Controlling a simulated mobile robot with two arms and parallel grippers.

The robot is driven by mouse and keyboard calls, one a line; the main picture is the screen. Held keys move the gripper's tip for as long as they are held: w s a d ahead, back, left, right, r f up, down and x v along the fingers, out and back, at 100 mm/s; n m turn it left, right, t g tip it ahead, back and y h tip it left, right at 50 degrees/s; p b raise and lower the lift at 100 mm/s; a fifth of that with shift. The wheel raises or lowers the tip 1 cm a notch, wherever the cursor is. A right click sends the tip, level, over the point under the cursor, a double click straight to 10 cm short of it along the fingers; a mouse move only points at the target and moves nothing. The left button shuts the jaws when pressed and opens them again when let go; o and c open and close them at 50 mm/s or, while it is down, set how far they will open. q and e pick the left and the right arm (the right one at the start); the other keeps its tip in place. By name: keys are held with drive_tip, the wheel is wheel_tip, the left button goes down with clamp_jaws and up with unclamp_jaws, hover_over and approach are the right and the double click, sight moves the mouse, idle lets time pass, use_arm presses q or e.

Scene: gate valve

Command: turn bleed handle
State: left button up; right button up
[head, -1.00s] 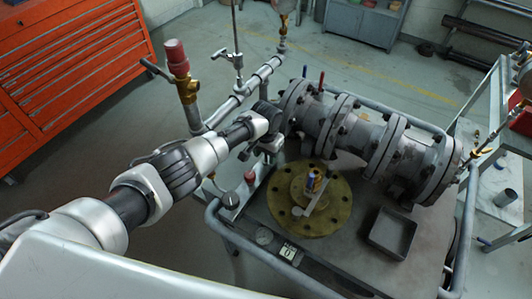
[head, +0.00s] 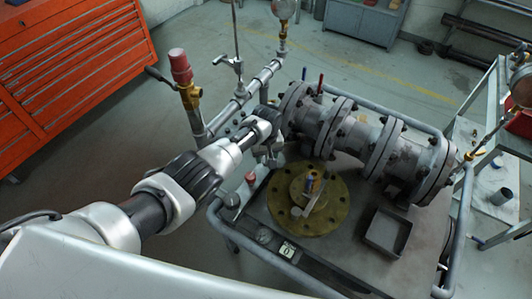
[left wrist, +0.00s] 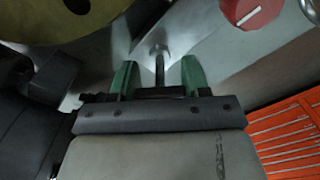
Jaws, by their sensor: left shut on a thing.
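My left gripper (head: 270,157) reaches in beside the grey flanged pipe, above the near left part of the bench. In the left wrist view, its two green fingers (left wrist: 159,77) are shut on a slim grey metal lever (left wrist: 160,62), which I take as the bleed handle. The lever runs up from between the fingers to a rounded grey hub. In the head view, the gripper and wrist hide most of this lever. My right gripper is not in view.
The grey flanged pipe (head: 365,140) lies behind the gripper. A brass flange (head: 330,222) and a grey tray (head: 388,232) are on the bench. A red knob (head: 250,178) sits close by. Tubular rails edge the bench.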

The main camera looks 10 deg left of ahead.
use_arm(q)
drive_tip(key=n, duration=0.3)
drive_tip(key=shift+n, duration=0.3)
drive_tip(key=shift+n+p, duration=0.4)
drive_tip(key=shift+n, duration=1.4)
drive_tip(key=o, duration=0.9)
